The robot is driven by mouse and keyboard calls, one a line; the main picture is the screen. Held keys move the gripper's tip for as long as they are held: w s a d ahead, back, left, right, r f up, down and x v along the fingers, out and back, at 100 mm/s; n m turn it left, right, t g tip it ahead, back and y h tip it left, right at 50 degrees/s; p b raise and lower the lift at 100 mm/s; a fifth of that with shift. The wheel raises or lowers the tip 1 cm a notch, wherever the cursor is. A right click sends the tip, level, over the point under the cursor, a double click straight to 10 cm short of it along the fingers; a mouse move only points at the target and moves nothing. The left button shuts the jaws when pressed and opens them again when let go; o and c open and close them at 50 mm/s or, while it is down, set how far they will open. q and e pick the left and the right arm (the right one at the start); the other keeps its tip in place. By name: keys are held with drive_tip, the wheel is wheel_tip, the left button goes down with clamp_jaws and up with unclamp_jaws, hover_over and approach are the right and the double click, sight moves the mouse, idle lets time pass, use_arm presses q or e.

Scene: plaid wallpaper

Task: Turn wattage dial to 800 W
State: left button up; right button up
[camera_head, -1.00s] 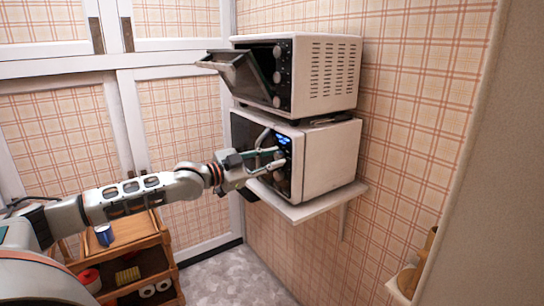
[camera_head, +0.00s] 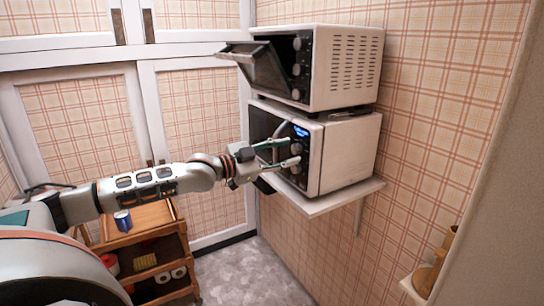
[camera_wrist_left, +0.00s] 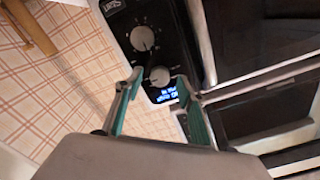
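The white microwave (camera_head: 345,155) stands on a wall shelf, its dark front panel carrying a lit blue display (camera_head: 301,131) and two round dials. In the left wrist view the panel appears flipped: the dial nearer the display (camera_wrist_left: 160,76) lies between my fingertips, and the other dial (camera_wrist_left: 143,38) lies beyond them. I cannot read the dial markings or which one is wattage. My left gripper (camera_head: 289,152) is open in front of the panel, its fingers either side of the nearer dial; contact is unclear. It also shows in the left wrist view (camera_wrist_left: 158,82). My right gripper is out of view.
A white oven (camera_head: 345,68) with its door (camera_head: 262,68) hanging open sits on the microwave. The shelf (camera_head: 330,200) juts out below. A wooden cart (camera_head: 150,218) with a blue can (camera_head: 123,220) stands at lower left. Floor right of the cart is clear.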

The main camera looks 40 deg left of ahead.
use_arm(q)
drive_tip(key=shift+v, duration=2.9)
drive_tip(key=shift+s, duration=0.1)
drive_tip(key=s+d+f+n+g+y, duration=0.1)
drive_tip(key=s+d+f, duration=0.2)
drive_tip(key=f, duration=0.7)
drive_tip(key=s+d+f+n+g, duration=0.1)
drive_tip(key=s+d+f, duration=0.25)
drive_tip(key=f, duration=0.65)
drive_tip(key=s+d+f+n+g+y, duration=0.1)
drive_tip(key=s+d+f+n, duration=0.15)
drive_tip(key=f, duration=0.75)
drive_tip(key=s+d+f+n+g+y, duration=0.2)
drive_tip(key=s+d+f, duration=1.4)
drive_tip(key=s+f, duration=0.1)
drive_tip(key=shift+s+d+g, duration=0.3)
drive_tip(key=shift+d+g, duration=0.05)
drive_tip(key=shift+g, duration=0.05)
